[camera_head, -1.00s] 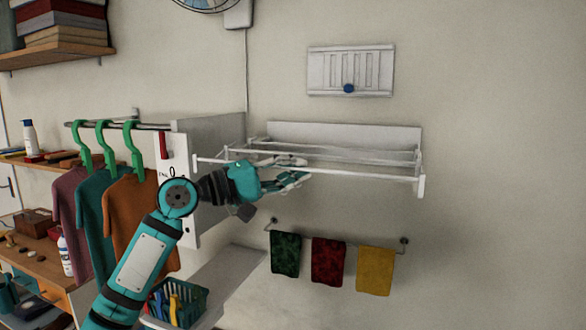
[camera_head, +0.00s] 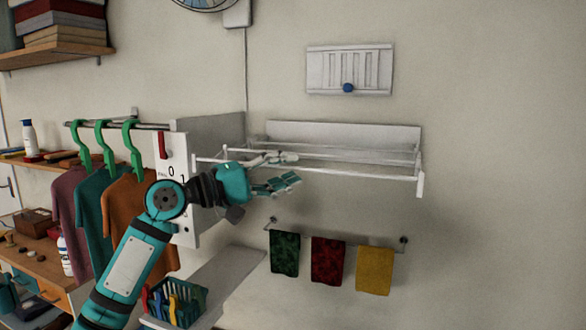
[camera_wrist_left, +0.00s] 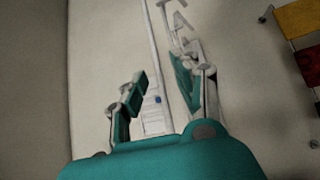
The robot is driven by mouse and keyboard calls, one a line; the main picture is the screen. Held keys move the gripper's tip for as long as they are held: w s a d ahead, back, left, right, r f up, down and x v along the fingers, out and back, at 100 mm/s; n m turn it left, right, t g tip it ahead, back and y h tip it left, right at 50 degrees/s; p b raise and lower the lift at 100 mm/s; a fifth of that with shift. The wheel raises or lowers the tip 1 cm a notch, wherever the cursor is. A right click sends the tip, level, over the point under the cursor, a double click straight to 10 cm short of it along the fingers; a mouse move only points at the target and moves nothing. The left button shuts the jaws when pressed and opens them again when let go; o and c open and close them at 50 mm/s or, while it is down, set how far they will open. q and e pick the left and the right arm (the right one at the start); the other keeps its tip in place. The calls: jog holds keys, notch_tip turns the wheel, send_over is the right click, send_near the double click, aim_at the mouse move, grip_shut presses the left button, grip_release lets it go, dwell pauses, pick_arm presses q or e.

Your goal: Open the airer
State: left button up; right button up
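The airer is a white wall rack; its back plate (camera_head: 345,134) is against the wall and its frame, with a front rail (camera_head: 370,174), stands out from the wall. My left gripper (camera_head: 282,171) is open at the left part of the front rail. One finger appears above the rail and one below it; I cannot tell whether they touch it. In the left wrist view the two fingers of my left gripper (camera_wrist_left: 162,88) are apart, with nothing visibly held, and a white rail runs up behind them. My right gripper is not in view.
A white panel with a blue knob (camera_head: 348,87) is above the airer. A towel bar with several towels (camera_head: 328,261) hangs below. A white cabinet (camera_head: 210,140) and hanging shirts (camera_head: 128,210) are left. The wall at right is clear.

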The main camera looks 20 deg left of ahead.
pick_arm(q)
jog(key=v, duration=1)
jog(key=shift+s+a+r, duration=0.1)
jog(key=shift+s, duration=0.05)
